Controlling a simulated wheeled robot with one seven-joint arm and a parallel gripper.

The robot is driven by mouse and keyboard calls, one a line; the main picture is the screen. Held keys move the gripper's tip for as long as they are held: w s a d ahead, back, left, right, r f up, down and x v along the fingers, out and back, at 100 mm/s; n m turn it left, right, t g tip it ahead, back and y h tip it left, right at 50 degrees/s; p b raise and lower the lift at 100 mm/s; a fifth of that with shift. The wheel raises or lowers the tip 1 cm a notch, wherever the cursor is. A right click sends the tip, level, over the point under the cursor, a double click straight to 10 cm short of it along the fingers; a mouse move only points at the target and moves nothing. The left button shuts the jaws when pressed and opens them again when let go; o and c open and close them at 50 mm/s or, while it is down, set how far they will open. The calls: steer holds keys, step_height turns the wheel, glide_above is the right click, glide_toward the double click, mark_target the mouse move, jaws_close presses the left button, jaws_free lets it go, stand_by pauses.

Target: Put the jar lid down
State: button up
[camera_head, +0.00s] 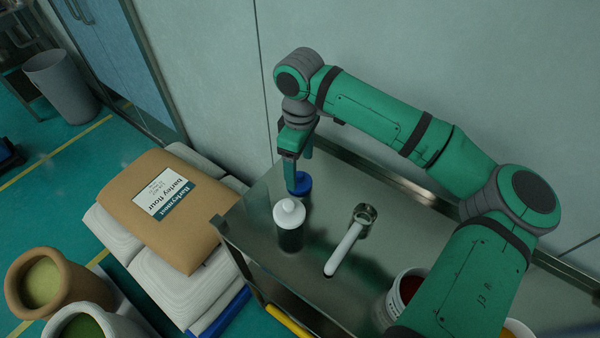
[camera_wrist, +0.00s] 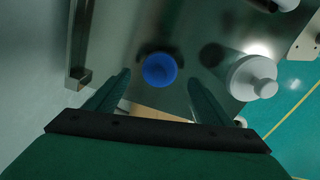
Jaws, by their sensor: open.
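The blue jar lid (camera_head: 301,183) lies on the steel table top (camera_head: 350,288), near its far left end. My gripper (camera_head: 297,172) is above and beside the lid in the head view and partly overlaps it. In the wrist view the lid (camera_wrist: 160,69) shows as a round blue disc on the steel, beyond and between my two open fingers (camera_wrist: 152,90). No finger visibly touches it there. The jaws are apart and hold nothing.
A dark bottle with a white top (camera_head: 289,215) stands close to the lid. A white-handled tool with a metal head (camera_head: 350,240) lies mid-table. A white tub with red contents (camera_head: 408,287) is at the right. A flour sack (camera_head: 165,210) lies left of the table.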

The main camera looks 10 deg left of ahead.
mark_target(300, 174)
step_height(300, 174, up, 7)
steer(key=shift+r, duration=0.2)
stand_by(0.5)
